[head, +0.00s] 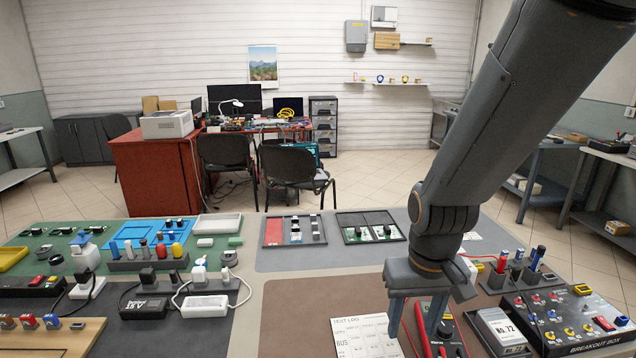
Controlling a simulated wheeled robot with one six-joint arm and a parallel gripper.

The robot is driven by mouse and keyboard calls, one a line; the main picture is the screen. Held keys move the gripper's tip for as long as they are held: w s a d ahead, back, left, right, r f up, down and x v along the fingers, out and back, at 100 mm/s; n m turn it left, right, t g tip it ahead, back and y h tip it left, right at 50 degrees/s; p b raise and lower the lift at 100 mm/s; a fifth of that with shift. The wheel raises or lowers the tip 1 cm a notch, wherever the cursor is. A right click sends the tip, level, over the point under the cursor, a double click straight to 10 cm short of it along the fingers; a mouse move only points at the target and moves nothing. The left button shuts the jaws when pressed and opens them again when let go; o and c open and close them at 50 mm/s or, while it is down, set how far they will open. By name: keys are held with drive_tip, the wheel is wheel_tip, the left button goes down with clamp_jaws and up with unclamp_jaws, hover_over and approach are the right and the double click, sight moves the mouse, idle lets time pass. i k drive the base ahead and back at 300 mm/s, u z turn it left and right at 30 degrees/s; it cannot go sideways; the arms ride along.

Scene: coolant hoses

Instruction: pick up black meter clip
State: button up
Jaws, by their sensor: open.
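My gripper (414,322) is open and points down over the brown mat (300,310), at the lower right. Its two fingers are apart, with a red lead between or behind them. A red and dark meter (454,346) lies at the right finger, partly hidden by it and cut off by the frame's bottom edge. A small black part (445,328) shows on or above the meter; I cannot tell whether it is the black meter clip or the meter's dial. No black clip shows clearly elsewhere on the mat.
A paper test log (365,337) lies left of my gripper. At the right stand a holder with red, black and blue plugs (517,272), a No. 72 display (497,327) and a breakout box (570,318). Chargers and adapters crowd the left. The brown mat's left part is clear.

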sight(515, 272)
drive_tip(key=z, duration=1.15)
drive_tip(key=k, duration=0.55)
drive_tip(key=z, duration=0.8)
drive_tip(key=i, duration=1.1)
drive_tip(key=u, duration=0.85)
drive_tip(key=i, duration=0.4)
drive_tip(key=u, duration=0.4)
